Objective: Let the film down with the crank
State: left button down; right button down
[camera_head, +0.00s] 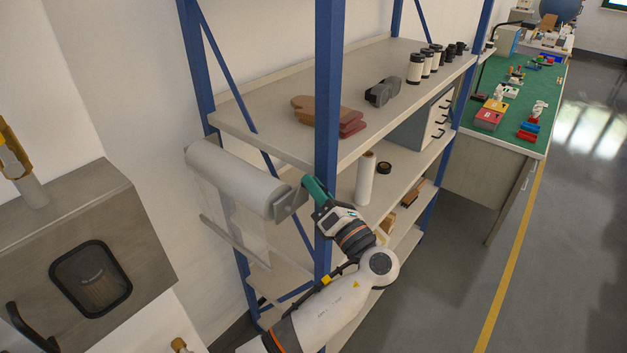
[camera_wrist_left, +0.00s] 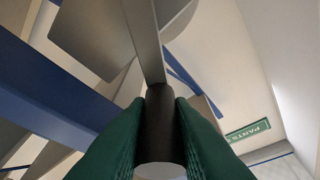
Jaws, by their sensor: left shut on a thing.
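The film roll (camera_head: 232,177) is a long pale cylinder mounted on the left side of the blue-posted shelf rack. Clear film (camera_head: 228,218) hangs below it, with a pale bar (camera_head: 235,241) along its lower edge. A grey crank plate (camera_head: 291,203) sits at the roll's right end. My left gripper (camera_head: 310,186), with green fingers, is at this end. In the left wrist view its fingers are shut on the black crank handle (camera_wrist_left: 159,125), one on each side. The grey crank arm (camera_wrist_left: 145,42) runs up from the handle. My right gripper is not in view.
A blue rack post (camera_head: 328,110) stands right beside my left gripper. Brown mitts (camera_head: 325,115), dark goggles (camera_head: 382,92) and several jars lie on the top shelf (camera_head: 285,87). A grey cabinet (camera_head: 75,245) with a window is at lower left. The right floor (camera_head: 560,250) is clear.

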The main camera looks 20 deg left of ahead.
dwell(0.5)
pick_arm(q)
jog(key=c, duration=1.3)
grip_release()
jog(key=shift+w, duration=0.1)
